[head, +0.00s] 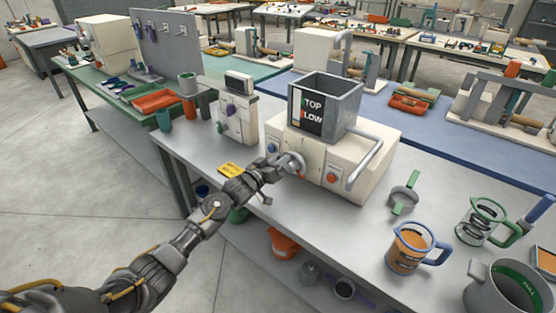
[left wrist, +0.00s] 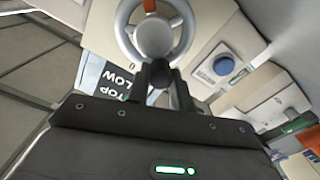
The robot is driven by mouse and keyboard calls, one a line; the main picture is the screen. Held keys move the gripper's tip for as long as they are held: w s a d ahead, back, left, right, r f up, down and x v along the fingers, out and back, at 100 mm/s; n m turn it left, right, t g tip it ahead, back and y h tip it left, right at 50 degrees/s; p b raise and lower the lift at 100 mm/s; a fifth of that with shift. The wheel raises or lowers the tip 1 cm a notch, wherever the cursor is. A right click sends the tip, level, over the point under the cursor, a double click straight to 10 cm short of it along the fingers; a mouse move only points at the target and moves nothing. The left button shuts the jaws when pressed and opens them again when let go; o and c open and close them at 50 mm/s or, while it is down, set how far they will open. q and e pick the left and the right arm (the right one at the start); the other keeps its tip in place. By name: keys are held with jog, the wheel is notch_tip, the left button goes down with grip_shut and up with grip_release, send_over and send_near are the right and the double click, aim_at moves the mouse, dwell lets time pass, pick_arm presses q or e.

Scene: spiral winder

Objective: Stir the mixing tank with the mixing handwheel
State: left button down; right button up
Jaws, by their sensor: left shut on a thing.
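The mixing tank (head: 348,97) is an open grey square bin on top of a cream machine body (head: 345,150). The mixing handwheel (head: 291,163) is a small grey spoked wheel on the machine's front. In the left wrist view the handwheel (left wrist: 155,35) fills the top middle, with a round hub and an orange piece at its upper edge. My left gripper (head: 275,168) reaches the wheel from the left and is shut on it. The left wrist view shows its fingers (left wrist: 160,85) at the wheel's lower rim. My right gripper is not in view.
A blue button (left wrist: 223,66) and an orange-red knob (head: 332,178) are on the machine front. A bent grey bar (head: 366,160) is at its right side. A smaller cream device (head: 238,118) stands left.

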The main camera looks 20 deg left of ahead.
aim_at(297, 157)
pick_arm(q)
jog(key=m, duration=0.2)
jog(key=d+m, duration=0.1)
jog(key=m, duration=0.1)
jog(key=d+r+m, duration=0.1)
jog(key=m, duration=0.1)
jog(key=shift+s, duration=0.4)
jog(key=m, duration=0.1)
jog(key=d+m, duration=0.1)
jog(key=m, duration=0.1)
jog(key=shift+s, duration=0.2)
jog(key=shift+s+d+f+m, duration=0.1)
jog(key=shift+d+m, duration=0.15)
jog(key=shift+m, duration=0.6)
jog(key=shift+s+d+m, duration=0.1)
jog(key=shift+d+m, duration=0.15)
jog(key=shift+m, duration=0.6)
jog(key=c, duration=1.2)
grip_release()
jog(key=shift+c, duration=0.2)
